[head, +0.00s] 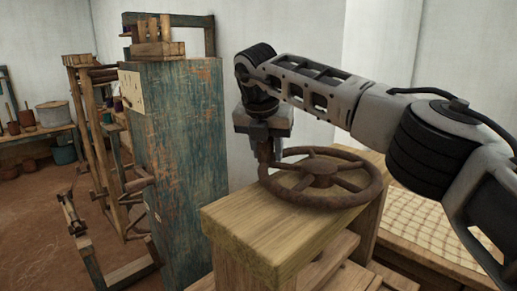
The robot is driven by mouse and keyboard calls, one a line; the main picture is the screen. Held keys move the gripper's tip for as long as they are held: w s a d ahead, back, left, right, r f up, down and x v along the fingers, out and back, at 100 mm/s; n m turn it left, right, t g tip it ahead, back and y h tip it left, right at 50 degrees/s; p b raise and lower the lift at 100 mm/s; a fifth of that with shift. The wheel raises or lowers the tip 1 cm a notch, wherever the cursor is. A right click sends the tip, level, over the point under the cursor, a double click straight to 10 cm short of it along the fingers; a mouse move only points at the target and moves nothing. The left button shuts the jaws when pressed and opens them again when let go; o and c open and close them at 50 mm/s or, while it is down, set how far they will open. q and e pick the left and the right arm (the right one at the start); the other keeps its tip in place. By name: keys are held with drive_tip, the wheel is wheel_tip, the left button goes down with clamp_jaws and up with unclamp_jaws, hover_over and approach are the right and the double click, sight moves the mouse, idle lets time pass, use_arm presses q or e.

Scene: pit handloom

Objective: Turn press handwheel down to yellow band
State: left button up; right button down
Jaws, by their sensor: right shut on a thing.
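The press handwheel (335,190) is a rusty brown spoked wheel lying flat above the wooden top beam (245,225) of the press. My right gripper (265,158) points down at the wheel's far left rim and is shut on it. My right arm reaches in from the right side, above the wheel. The fingertips are small and partly merge with the rim. I cannot make out a yellow band in this view. My left gripper is not in view.
A tall worn blue-green cabinet (180,150) stands close to the left of the press, with a wooden crate (158,48) on top. A wooden loom frame (85,130) is farther left. A checked cloth (420,220) lies at the right. Open floor (35,225) shows at the left.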

drive_tip(key=shift+w+a+r, duration=0.1)
drive_tip(key=shift+w+r, duration=0.05)
drive_tip(key=c, duration=1.1)
unclamp_jaws()
drive_tip(key=shift+w, duration=0.1)
drive_tip(key=shift+o, duration=0.2)
drive_tip(key=shift+s+r, duration=0.2)
drive_tip(key=shift+r, duration=0.15)
drive_tip(key=v, duration=1.5)
drive_tip(key=shift+s+f, duration=0.1)
drive_tip(key=shift+s, duration=0.1)
